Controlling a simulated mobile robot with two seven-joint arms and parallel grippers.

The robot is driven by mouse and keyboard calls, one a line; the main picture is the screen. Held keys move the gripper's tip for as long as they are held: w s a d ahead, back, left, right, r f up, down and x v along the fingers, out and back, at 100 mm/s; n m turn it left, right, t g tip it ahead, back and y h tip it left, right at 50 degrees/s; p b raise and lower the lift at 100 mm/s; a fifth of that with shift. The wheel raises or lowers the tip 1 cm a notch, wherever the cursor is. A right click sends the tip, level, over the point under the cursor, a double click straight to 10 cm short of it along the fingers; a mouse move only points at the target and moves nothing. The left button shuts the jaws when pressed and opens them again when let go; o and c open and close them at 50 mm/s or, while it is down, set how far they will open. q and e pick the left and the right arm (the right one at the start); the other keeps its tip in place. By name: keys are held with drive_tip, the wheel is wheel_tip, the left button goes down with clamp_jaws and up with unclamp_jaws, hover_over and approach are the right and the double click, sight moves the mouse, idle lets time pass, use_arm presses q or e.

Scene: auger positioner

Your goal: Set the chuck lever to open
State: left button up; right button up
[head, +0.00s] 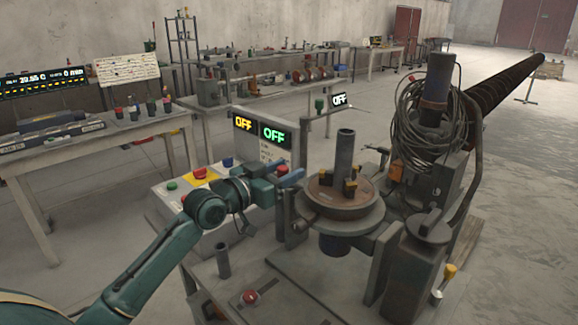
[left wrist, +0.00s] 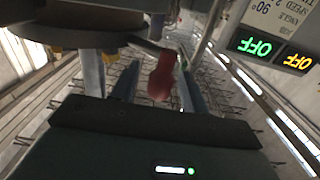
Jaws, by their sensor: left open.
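The chuck (head: 343,196) is a round rusty table with dark jaws around an upright grey tube (head: 346,150), right of centre in the head view. A lever with a red knob (left wrist: 161,76) reaches out from the chuck's round underside (left wrist: 75,35) in the left wrist view. The knob also shows as a small red spot (head: 282,168) in the head view. My left gripper (head: 289,177) is open at the chuck's left side. Its blue-grey fingers (left wrist: 160,82) stand on either side of the red knob, and contact cannot be told. My right gripper is not in view.
A control box with two lit OFF displays (head: 260,137) stands just behind my left gripper. Its sloped panel carries a red button (head: 200,172). A coiled cable (head: 430,120) and the machine's column are at right. A short upright tube (head: 223,260) stands in front.

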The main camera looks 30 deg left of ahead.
use_arm(q)
drive_tip(key=shift+x, duration=0.8)
drive_tip(key=shift+c, duration=0.4)
clamp_jaws()
